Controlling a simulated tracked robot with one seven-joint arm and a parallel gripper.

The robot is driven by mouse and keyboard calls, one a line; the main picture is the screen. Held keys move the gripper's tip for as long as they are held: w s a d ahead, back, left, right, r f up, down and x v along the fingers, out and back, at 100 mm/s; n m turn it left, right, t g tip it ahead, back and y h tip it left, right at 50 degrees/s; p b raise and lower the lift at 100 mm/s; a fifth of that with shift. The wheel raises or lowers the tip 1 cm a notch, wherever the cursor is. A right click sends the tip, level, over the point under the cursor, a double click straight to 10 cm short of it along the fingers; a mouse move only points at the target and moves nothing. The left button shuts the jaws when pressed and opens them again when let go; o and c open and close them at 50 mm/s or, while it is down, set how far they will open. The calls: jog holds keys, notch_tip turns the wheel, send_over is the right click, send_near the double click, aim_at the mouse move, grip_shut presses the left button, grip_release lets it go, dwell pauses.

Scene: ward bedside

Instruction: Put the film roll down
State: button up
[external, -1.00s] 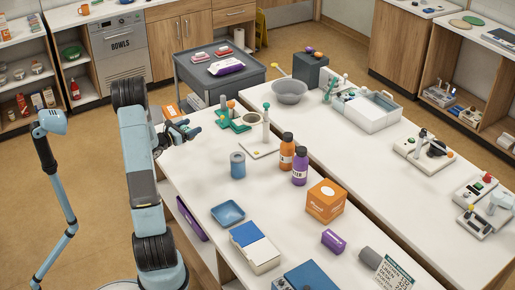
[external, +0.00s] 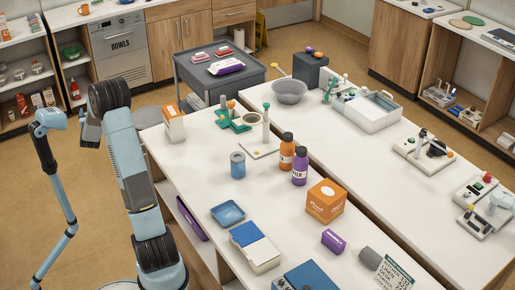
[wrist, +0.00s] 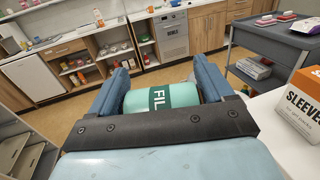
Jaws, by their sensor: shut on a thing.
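The film roll (wrist: 172,97) is a pale green cylinder with a darker green band lettered "FIL". In the wrist view it lies crosswise between the two blue fingers of my gripper (wrist: 161,88), which is shut on it. The roll is held above the brown floor, left of the sleeves box. In the external view my arm is bent up left of the white table (external: 190,155), and its links hide the gripper and the roll.
The orange and white sleeves box (external: 174,124) stands at the table's far left corner and shows at right in the wrist view (wrist: 300,105). A grey trolley (external: 220,75) is behind. A blue tin (external: 238,165) and a blue tray (external: 228,213) stand on the table.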

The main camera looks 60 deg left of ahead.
jog(key=s, duration=0.1)
jog(key=s+r+n+g, duration=0.1)
jog(key=s, duration=0.1)
jog(key=shift+s+a, duration=0.15)
jog(key=shift+s, duration=0.15)
jog(key=w+d+f+m+t+h, duration=0.2)
jog(key=w+d+m+t, duration=0.1)
jog(key=w, duration=0.6)
jog(key=w+d+f+m+t+h, duration=0.2)
jog(key=w+d+f+t, duration=0.15)
jog(key=w, duration=0.45)
jog(key=w+d+f+m+t+h, duration=0.1)
jog(key=w+d+f+m+t, duration=0.15)
jog(key=w, duration=0.65)
jog(key=w+d+f+m+t+h, duration=0.2)
jog(key=w+d+m+h, duration=0.2)
jog(key=w+d, duration=0.5)
jog(key=w+d+f+m+t+h, duration=0.1)
jog(key=w+d+m+t+h, duration=0.2)
jog(key=w+d+h, duration=0.5)
jog(key=w+d+m, duration=0.1)
jog(key=w+d, duration=0.1)
jog(key=d, duration=0.1)
jog(key=shift+d+f, duration=0.15)
jog(key=shift+f, duration=0.2)
jog(key=shift+m, duration=0.25)
